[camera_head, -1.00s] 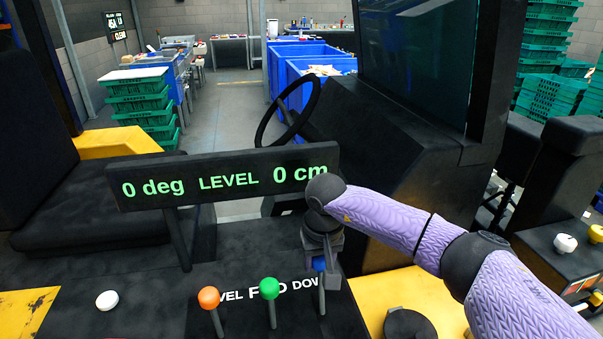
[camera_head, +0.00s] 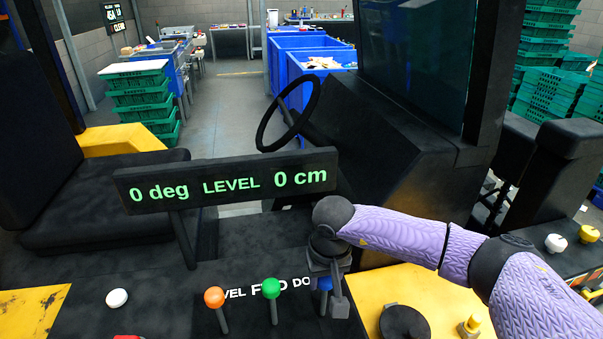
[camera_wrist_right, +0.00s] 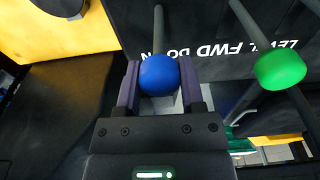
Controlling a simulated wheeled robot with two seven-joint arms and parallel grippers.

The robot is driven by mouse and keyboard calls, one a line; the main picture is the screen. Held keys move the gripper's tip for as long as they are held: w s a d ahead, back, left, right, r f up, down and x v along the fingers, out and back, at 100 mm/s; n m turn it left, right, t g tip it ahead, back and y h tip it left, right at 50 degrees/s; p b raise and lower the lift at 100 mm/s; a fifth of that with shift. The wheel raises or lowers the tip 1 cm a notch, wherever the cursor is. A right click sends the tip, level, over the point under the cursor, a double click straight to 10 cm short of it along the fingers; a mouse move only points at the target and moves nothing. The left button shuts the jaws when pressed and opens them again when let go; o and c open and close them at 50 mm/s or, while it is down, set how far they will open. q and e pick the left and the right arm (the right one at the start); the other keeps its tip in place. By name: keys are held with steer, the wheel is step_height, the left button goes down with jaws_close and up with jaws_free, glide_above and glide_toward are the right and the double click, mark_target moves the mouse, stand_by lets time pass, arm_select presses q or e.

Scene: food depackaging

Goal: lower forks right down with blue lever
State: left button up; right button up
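The blue lever's round knob (camera_head: 325,284) stands on the dark console at the right end of a row with the orange lever (camera_head: 214,298) and the green lever (camera_head: 271,288). My right gripper (camera_head: 328,282) is over the blue knob and hides part of it. In the right wrist view the blue knob (camera_wrist_right: 159,75) sits between both fingers, which press against its sides. The display (camera_head: 230,184) reads "0 deg LEVEL 0 cm". The forks are not in view. My left gripper is not in view.
The green knob (camera_wrist_right: 279,67) is close beside my right gripper in the wrist view. A steering wheel (camera_head: 289,112) and the display stand beyond the levers. A white knob (camera_head: 117,298) is at the left. Blue bins (camera_head: 300,90) and green crates (camera_head: 142,97) stand farther off.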

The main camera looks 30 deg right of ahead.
steer(key=o, duration=0.5)
steer(key=shift+c, duration=0.2)
steer(key=r+p, duration=0.4)
steer(key=r, duration=0.1)
steer(key=r+p, duration=0.2)
steer(key=r, duration=0.1)
steer(key=shift+s, duration=0.35)
steer(key=shift+a, duration=0.1)
steer(key=shift+f, duration=0.1)
